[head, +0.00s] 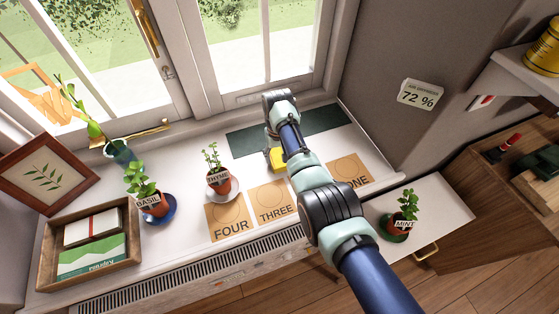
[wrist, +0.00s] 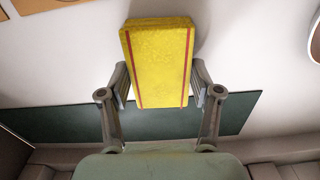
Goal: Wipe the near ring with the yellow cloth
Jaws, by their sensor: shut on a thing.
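My gripper (wrist: 160,88) is shut on the yellow cloth (wrist: 158,60), a thick block-like pad with two red stripes, held at its sides. In the head view the cloth (head: 276,159) shows beside my arm, over the white sill between the dark green mat and the cards. My gripper (head: 272,143) is partly hidden there. I cannot tell whether the cloth touches the sill. Faint circle outlines show on the tan cards FOUR (head: 231,226) and THREE (head: 272,210). No separate ring mark is clear on the sill; my arm hides part of it.
The green mat (head: 248,144) lies by the window. The thyme pot (head: 219,182) stands on a saucer left of the cloth, the basil pot (head: 155,205) farther left. Card ONE (head: 350,172) is right of my arm. The mint pot (head: 399,225) stands on a lower cabinet at right.

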